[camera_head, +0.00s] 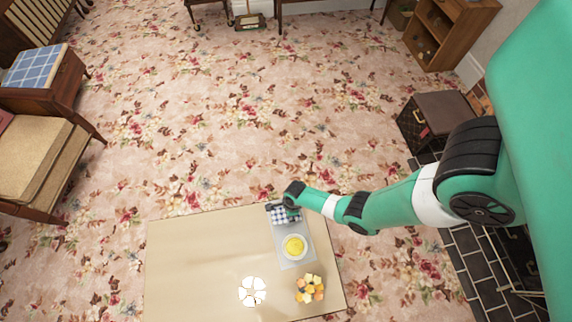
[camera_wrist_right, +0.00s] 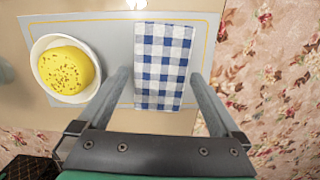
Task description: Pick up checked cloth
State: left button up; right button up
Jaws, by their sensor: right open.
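The blue-and-white checked cloth (camera_head: 280,216) lies flat at the far end of a pale grey mat (camera_head: 285,262) on the beige table. My right gripper (camera_head: 289,210) is over the cloth and hides part of it. In the right wrist view the cloth (camera_wrist_right: 164,60) shows as a folded rectangle between the two fingers of my right gripper (camera_wrist_right: 160,78). The fingers are apart, one to each side of the cloth, with nothing held. I cannot tell how high the fingertips are above it. My left gripper is in neither view.
A white bowl (camera_head: 294,247) with yellow speckled food stands on the mat near the cloth; it also shows in the right wrist view (camera_wrist_right: 44,82). A white petal-shaped item (camera_head: 253,291) and an orange-yellow cluster (camera_head: 310,288) are nearer. The table's left part (camera_head: 190,270) is clear.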

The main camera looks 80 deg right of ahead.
notch_tip(320, 180, down, 2)
jog(key=shift+f+b, duration=0.15)
jog(key=shift+b, duration=0.25)
jog(key=shift+w, duration=0.1)
jog(key=c, duration=1.3)
jog(key=shift+o, duration=0.2)
jog(key=shift+r+p, duration=0.8)
jog(key=shift+r, duration=0.1)
notch_tip(320, 180, up, 3)
jog(key=p, duration=0.3)
jog(key=shift+a, duration=0.1)
pick_arm(q)
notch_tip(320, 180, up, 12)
jog(key=p, duration=0.9)
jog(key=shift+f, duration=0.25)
pick_arm(e)
jog(key=s+a+r, duration=0.8)
jog(key=s+a, duration=0.1)
jog(key=a, duration=0.1)
jog(key=shift+a+r, duration=0.25)
jog(key=shift+r, duration=0.05)
